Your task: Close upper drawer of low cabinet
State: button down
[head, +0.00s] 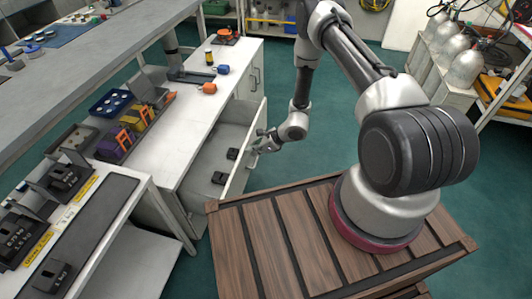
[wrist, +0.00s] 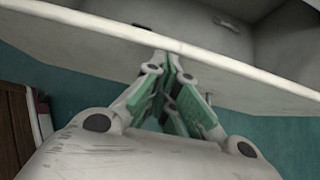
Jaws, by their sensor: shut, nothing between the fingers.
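The low white cabinet (head: 183,138) stands left of my arm in the head view. Its upper drawer (head: 256,150) is pulled out, with its front panel standing clear of the cabinet body. Several small black items (head: 219,178) lie inside the drawer. My gripper (head: 256,148) is at the drawer's front panel, near its top edge. In the wrist view, my gripper's fingers (wrist: 172,60) are together and empty, with the tips at the pale drawer panel (wrist: 95,32). I cannot tell whether they touch it. The drawer's handle is not clearly seen.
The cabinet top carries a blue tray (head: 112,102), a blue item (head: 223,70) and orange items (head: 209,88). My wooden-slatted base (head: 265,240) is close to the drawer. Gas cylinders (head: 466,68) stand on a rack at right. Green floor (head: 345,110) beyond the drawer is free.

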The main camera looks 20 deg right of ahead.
jog(key=w+a, duration=0.7)
jog(key=a, duration=0.5)
jog(key=shift+w+a, duration=0.15)
jog(key=shift+a, duration=0.1)
